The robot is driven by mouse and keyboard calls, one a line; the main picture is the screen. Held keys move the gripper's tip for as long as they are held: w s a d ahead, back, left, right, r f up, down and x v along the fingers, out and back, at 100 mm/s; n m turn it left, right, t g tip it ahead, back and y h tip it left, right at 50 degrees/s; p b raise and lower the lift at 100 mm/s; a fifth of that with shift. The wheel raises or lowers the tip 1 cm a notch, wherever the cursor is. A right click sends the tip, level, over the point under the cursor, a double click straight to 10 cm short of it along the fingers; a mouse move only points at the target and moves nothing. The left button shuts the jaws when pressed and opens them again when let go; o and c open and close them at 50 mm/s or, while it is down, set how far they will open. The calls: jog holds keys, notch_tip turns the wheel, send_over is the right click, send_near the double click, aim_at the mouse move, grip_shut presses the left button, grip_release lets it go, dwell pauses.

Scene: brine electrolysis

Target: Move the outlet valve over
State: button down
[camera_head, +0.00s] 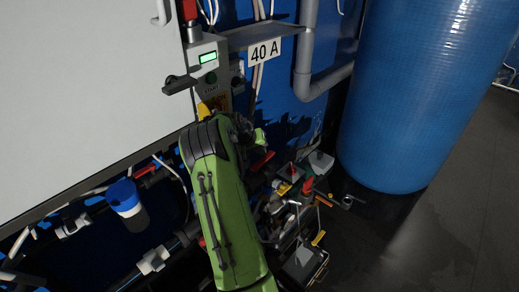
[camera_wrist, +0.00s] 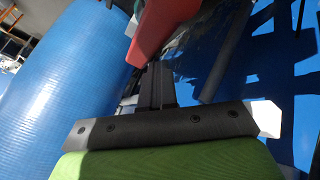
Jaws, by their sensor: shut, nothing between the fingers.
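A red valve handle (camera_wrist: 160,28) fills the top middle of the wrist view, just beyond my fingertips. My gripper (camera_wrist: 154,72) is shut, with its dark fingers together and nothing between them. Its tips are close under the handle; I cannot tell whether they touch it. In the head view a red lever (camera_head: 262,160) shows just right of my green arm's far end, and is probably this same handle. My fingers are largely hidden there by the arm. The valve's body is not clear in either view.
A big blue tank (camera_head: 412,95) stands at the right. A grey control box (camera_head: 208,75) and a white panel (camera_head: 80,85) are at the upper left. Pipes run along the lower left past a blue-capped part (camera_head: 124,198). Tools clutter the low area right of my arm.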

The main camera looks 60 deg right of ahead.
dwell(0.4)
jog(key=a+v, duration=0.1)
jog(key=v, duration=1.1)
jog(key=shift+s+a+p, duration=0.25)
jog(key=shift+p, duration=0.15)
